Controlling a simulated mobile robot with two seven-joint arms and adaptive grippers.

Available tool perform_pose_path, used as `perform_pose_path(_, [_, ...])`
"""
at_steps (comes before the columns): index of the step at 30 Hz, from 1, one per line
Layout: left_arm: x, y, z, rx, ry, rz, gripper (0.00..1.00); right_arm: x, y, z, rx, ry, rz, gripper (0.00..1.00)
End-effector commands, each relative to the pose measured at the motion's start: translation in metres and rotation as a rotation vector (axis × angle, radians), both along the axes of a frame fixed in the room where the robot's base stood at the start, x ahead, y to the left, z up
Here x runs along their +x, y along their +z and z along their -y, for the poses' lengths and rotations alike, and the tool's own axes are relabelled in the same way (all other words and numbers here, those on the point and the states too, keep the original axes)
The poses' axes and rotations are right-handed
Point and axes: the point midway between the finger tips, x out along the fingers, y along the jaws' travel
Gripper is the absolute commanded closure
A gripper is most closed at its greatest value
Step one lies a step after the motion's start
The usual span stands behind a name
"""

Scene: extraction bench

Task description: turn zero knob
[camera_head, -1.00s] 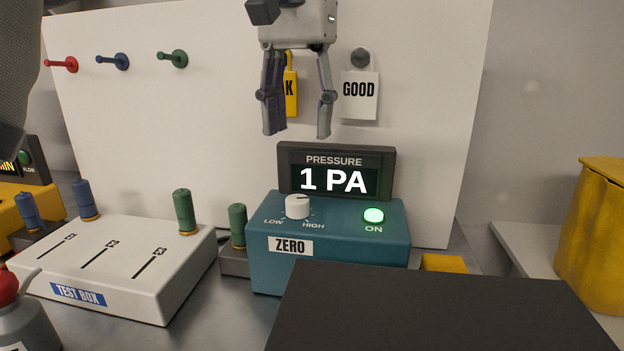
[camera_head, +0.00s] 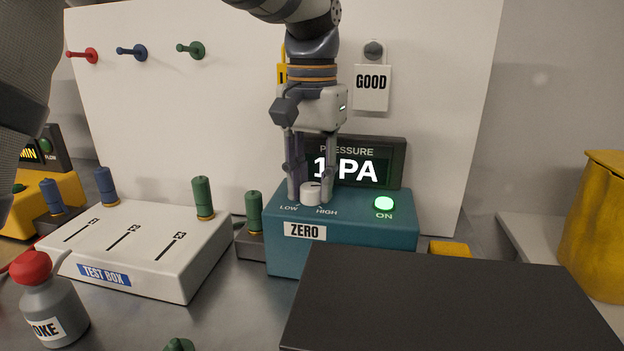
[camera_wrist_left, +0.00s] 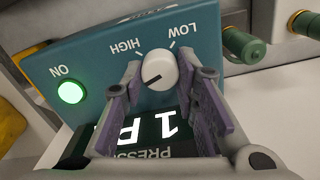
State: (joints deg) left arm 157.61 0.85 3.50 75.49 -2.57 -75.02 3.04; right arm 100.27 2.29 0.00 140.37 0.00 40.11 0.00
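The white zero knob (camera_head: 311,193) stands on top of the teal ZERO box (camera_head: 345,238), between LOW and HIGH marks. My left gripper (camera_head: 310,199) points down over it, with one finger on each side. In the left wrist view the knob (camera_wrist_left: 161,70) sits between the spread fingertips of the gripper (camera_wrist_left: 166,83), with gaps showing; the fingers are open. A dark pointer line shows on the knob's face. The pressure display (camera_head: 352,166) reads 1 PA, partly hidden by a finger. My right gripper is not in view.
The green ON light (camera_head: 384,204) glows right of the knob. A white test box (camera_head: 150,255) stands to the left, with green cylinders between. A dark flat panel (camera_head: 450,300) lies in front. A smoke bottle (camera_head: 55,308) stands front left.

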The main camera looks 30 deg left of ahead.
Motion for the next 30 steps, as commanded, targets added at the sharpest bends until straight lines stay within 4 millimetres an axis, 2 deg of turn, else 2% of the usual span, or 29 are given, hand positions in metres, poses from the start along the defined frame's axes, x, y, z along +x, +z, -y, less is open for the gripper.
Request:
perform_pose_path(4, [0.0001, 0.0000, 0.0000, 0.000, 0.010, 0.000, 1.00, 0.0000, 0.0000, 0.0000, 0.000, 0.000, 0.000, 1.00])
perform_pose_path(10, [0.0003, -0.0001, -0.0009, 0.002, 0.177, -0.002, 1.00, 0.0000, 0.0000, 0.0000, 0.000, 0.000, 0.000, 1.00])
perform_pose_path(17, [0.0003, 0.0000, -0.0008, 0.001, 0.180, -0.002, 1.00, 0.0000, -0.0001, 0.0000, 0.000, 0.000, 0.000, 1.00])
perform_pose_path(18, [0.0003, 0.0000, -0.0008, 0.000, 0.180, -0.002, 0.63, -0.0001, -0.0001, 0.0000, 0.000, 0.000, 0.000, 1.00])
perform_pose_path(20, [0.0004, 0.0000, -0.0008, 0.000, 0.180, -0.002, 0.52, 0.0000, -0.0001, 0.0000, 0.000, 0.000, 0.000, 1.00])
perform_pose_path(30, [0.0009, 0.0055, -0.0006, 0.000, 0.179, 0.000, 0.52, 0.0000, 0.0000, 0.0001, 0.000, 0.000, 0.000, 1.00])
